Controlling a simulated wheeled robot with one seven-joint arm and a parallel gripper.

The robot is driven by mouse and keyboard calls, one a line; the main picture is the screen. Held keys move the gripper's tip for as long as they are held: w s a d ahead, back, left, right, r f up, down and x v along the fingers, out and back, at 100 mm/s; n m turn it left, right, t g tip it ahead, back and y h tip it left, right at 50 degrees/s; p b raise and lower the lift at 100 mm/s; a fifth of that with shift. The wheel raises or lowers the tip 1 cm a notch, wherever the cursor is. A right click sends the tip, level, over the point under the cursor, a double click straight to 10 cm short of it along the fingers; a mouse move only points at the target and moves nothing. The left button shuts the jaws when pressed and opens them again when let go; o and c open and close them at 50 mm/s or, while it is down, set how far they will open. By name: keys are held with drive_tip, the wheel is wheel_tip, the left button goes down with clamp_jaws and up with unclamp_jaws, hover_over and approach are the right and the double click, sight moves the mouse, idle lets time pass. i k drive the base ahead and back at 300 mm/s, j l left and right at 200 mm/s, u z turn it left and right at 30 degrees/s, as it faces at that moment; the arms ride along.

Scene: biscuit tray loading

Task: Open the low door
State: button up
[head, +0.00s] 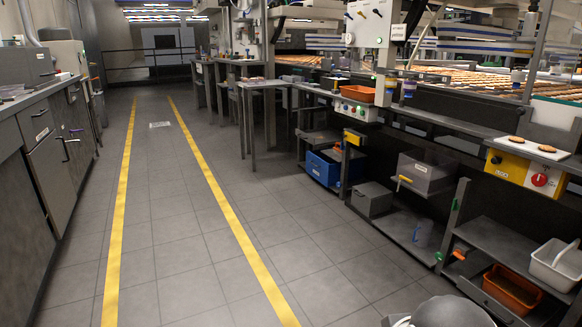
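Low grey cabinet fronts line the left side. I cannot tell which front is the low door. My gripper is not in view. A grey rounded shape at the bottom edge may be part of my arm.
A tiled aisle (180,240) with two yellow lines runs clear ahead. A yellow control box (508,166) sits at the bench edge.

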sight(353, 139)
drive_tip(key=i, duration=1.1)
drive_tip(key=i+j+z, duration=0.1)
drive_tip(key=i, duration=0.95)
drive_tip(key=i+z, duration=0.4)
drive_tip(key=i+j+z, duration=0.25)
drive_tip(key=i+z, duration=0.15)
drive_tip(key=i, duration=0.15)
drive_tip(key=i+j+z, duration=0.4)
drive_tip(key=i+z, duration=0.15)
drive_tip(key=i, duration=0.45)
